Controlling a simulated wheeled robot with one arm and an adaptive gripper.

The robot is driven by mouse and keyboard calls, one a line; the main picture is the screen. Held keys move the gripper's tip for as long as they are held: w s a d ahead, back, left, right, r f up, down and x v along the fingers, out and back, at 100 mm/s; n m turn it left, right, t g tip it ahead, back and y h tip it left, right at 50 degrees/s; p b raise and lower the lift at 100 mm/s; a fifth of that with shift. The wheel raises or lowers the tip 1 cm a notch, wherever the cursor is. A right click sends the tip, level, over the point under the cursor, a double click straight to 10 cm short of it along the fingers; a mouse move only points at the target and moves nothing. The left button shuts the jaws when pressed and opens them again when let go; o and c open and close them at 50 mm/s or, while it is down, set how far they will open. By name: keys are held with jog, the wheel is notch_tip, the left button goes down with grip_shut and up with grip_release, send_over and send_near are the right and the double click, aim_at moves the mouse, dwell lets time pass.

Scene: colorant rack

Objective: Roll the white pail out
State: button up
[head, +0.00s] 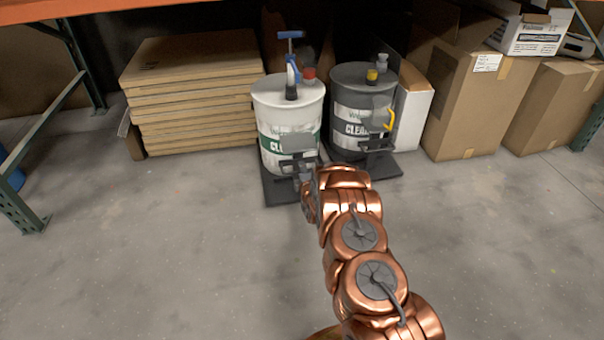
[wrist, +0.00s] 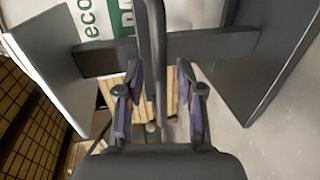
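The white pail (head: 285,112) stands upright under the shelf, with a green label, a blue-handled pump on its lid and a dark rolling base (head: 278,190) beneath. Grey bracket parts (head: 298,143) are on its front. My gripper (head: 307,183) is low at the pail's front right; the arm partly hides the base. In the wrist view, my gripper's fingers (wrist: 159,100) are apart, with a dark upright bar (wrist: 153,50) between them. I cannot tell whether they touch it. A dark crossbar (wrist: 200,45) lies behind, and the white pail (wrist: 70,22) shows at the upper left.
A dark grey pail (head: 362,110) on its own base stands close on the right. Stacked boards (head: 190,100) are on the left, and cardboard boxes (head: 465,105) on the right. A green rack post (head: 22,200) stands far left. The front concrete floor (head: 180,260) is clear.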

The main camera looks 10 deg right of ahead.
grip_shut()
dwell(0.7)
